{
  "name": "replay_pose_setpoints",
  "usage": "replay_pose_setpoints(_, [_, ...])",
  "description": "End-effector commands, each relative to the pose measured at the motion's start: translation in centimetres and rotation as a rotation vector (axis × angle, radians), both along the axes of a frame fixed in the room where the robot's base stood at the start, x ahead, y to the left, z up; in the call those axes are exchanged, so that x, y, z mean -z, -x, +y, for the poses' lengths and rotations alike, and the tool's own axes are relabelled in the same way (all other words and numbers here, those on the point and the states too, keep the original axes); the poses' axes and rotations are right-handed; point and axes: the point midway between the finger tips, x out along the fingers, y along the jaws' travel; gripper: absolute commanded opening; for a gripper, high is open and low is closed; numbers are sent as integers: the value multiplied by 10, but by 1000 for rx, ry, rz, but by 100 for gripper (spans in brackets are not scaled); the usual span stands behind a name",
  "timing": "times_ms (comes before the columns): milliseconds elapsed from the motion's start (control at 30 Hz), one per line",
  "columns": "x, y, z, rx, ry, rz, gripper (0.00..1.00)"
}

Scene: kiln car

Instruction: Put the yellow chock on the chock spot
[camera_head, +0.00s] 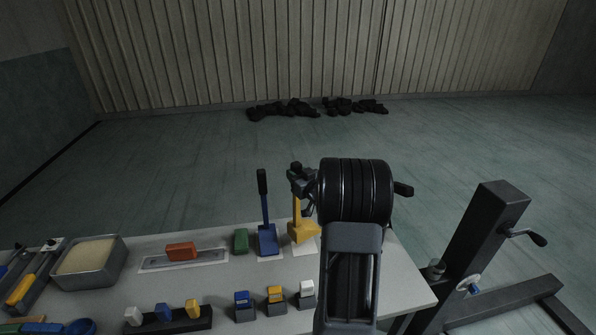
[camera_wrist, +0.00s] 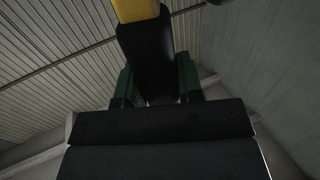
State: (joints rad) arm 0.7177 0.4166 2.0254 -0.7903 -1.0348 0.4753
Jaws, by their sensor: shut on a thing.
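The yellow chock (camera_head: 301,231) is a yellow wedge with an upright handle near the back edge of the grey table. My gripper (camera_head: 301,181) is shut on its handle from above. In the wrist view the black handle grip (camera_wrist: 147,55) sits between my green-sided fingers (camera_wrist: 155,88), with some yellow beyond it. A pale patch (camera_head: 309,249), perhaps the chock spot, shows under and in front of the yellow chock. I cannot tell whether the chock touches it. My arm hides the table to the right.
A blue chock (camera_head: 267,239) with a black handle stands close left, beside a green block (camera_head: 241,241). An orange block (camera_head: 181,251) lies on a strip further left, then a tray (camera_head: 117,262). Several small coloured blocks line the front. A dark stand (camera_head: 478,235) with a crank is right.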

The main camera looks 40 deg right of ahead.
Motion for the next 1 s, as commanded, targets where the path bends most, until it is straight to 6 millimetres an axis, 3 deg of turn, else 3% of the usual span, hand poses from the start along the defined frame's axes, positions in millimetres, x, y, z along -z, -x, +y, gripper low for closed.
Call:
replay_pose_setpoints(533, [19,-24,-2,-5,8,-16,0])
replay_pose_setpoints(800, [43,-23,-2,-4,8,-16,0])
replay_pose_setpoints(1000, [48,-23,-2,-4,9,-17,0])
